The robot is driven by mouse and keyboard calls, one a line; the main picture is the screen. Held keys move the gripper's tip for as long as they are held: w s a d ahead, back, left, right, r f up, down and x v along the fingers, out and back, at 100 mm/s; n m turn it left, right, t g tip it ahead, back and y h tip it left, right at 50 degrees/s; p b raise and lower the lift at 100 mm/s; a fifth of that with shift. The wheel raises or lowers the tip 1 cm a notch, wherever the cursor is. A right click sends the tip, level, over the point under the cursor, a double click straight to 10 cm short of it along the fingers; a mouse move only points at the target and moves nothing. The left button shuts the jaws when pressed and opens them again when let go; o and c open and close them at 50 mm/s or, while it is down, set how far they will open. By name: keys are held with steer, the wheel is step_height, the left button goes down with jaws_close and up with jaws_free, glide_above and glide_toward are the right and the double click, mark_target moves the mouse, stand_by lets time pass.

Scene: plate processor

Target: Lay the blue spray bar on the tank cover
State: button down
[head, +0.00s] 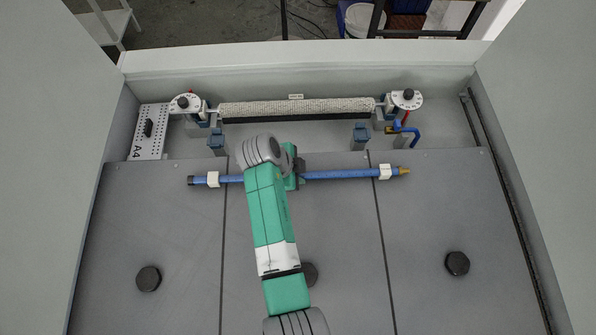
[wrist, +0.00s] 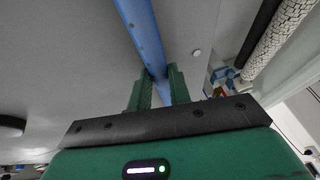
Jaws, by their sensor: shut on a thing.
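The blue spray bar (head: 340,174) runs left to right across the back part of the tank cover in the head view. It has a white block near each end and a brass-coloured tip on the right. My gripper (head: 297,171) is shut on it near its middle, partly hidden by my arm. In the wrist view the bar (wrist: 142,28) passes between the two green fingers (wrist: 159,88). The grey tank cover (head: 170,225) lies below in three panels with black knobs. I cannot tell whether the bar touches the cover or is held just above it.
Behind the cover lies a pale textured roller (head: 297,107) between two dial knobs (head: 185,103). Two blue-topped brackets (head: 216,140) stand in front of it. A perforated A4 plate (head: 149,132) is at the back left. High walls bound both sides. The outer cover panels are mostly clear.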

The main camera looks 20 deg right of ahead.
steer(key=shift+f, duration=0.1)
steer(key=c, duration=1.6)
jaws_free()
steer(key=v, duration=1.2)
